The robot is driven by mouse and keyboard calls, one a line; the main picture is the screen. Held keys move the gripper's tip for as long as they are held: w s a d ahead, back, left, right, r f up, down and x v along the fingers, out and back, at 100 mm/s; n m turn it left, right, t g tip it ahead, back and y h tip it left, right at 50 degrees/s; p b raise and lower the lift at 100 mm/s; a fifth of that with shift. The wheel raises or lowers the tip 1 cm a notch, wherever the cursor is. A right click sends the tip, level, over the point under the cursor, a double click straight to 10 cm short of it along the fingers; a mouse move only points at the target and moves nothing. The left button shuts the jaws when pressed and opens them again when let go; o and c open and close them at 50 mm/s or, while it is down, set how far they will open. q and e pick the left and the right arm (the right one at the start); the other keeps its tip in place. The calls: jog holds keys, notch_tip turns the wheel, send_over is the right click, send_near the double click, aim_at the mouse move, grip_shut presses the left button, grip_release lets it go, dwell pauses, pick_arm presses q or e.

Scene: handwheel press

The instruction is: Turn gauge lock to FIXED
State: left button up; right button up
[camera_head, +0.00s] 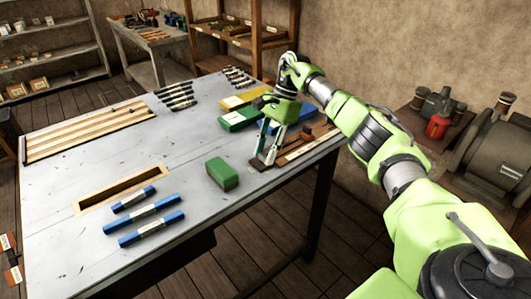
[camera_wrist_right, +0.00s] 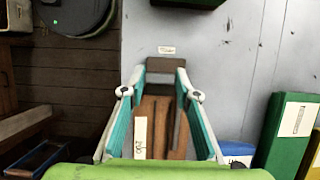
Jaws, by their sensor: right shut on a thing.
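My right gripper (camera_head: 265,160) is at the right edge of the table, pointing down at a wooden gauge (camera_head: 305,144). In the right wrist view, its two teal-lined fingers (camera_wrist_right: 161,82) stand on either side of a small brown block (camera_wrist_right: 163,65) at the gauge's end and are shut on it. The block looks like the gauge lock, but no wording on it can be read. A small white label (camera_wrist_right: 166,49) lies on the table just past the block. The gauge's wooden body (camera_wrist_right: 158,140), with a dark strip and a white label, runs back between the fingers. My left gripper is not in view.
A green block (camera_head: 222,174) stands left of the gripper. Green (camera_head: 238,119) and yellow (camera_head: 244,97) boxes are behind it. Blue bars (camera_head: 150,219) lie at the front left of the table (camera_head: 185,145). A bench with machinery (camera_head: 490,160) is at the right.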

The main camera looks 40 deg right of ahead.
dwell(0.5)
jog(key=o, duration=1.1)
jog(key=v, duration=1.2)
jog(key=shift+r, duration=0.1)
